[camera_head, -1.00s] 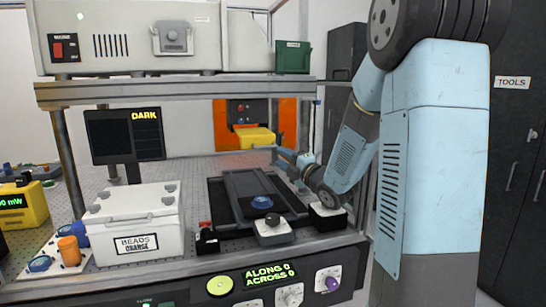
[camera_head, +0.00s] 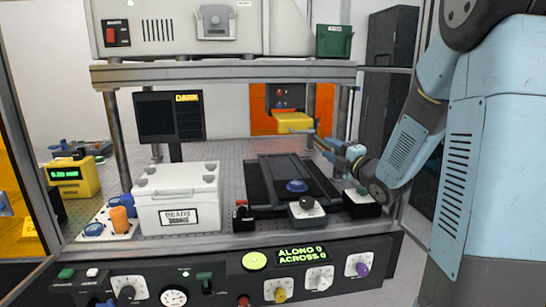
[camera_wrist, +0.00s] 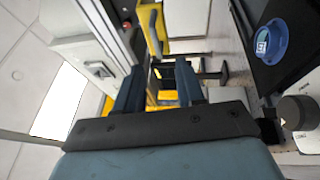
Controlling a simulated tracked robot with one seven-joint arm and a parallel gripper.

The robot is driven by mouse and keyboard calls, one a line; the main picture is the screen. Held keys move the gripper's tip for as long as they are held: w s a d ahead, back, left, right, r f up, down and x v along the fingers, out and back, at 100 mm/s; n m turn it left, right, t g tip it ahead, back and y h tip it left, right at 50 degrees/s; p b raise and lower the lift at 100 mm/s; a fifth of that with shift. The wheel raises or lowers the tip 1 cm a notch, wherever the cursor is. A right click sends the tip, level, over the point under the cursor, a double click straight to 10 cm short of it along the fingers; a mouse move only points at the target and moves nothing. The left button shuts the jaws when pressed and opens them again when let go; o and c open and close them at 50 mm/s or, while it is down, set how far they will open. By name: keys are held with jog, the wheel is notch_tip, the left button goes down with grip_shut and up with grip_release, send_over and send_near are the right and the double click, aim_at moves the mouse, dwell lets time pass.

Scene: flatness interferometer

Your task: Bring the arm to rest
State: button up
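My arm reaches down from the upper right in the head view and bends at the wrist over the right end of the bench. My gripper (camera_head: 316,140) points left and away, above the bench behind a small black box (camera_head: 361,205) and right of a dark tray (camera_head: 258,190). In the wrist view, my gripper (camera_wrist: 158,82) shows two dark blue fingers standing apart with nothing between them. A blue round piece (camera_head: 297,186) sits on the dark tray; a blue disc also shows in the wrist view (camera_wrist: 270,42).
A grey shelf (camera_head: 220,76) carries an instrument above the bench. A white box (camera_head: 177,198) and a dark monitor (camera_head: 168,117) stand left. A control panel (camera_head: 215,279) with knobs runs along the front. A metal post (camera_head: 412,150) stands near my arm.

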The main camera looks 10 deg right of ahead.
jog(key=s+a+m+g+h, duration=0.1)
jog(key=s+m+g+h, duration=0.3)
jog(key=s+m, duration=0.7)
jog(key=s+a+m+g+h, duration=0.2)
jog(key=s+m+g, duration=0.6)
jog(key=s, duration=1.3)
jog(key=m+h, duration=0.2)
jog(key=m, duration=0.2)
jog(key=shift+s+f, duration=0.15)
jog(key=shift+a, duration=0.1)
jog(key=shift+o, duration=0.4)
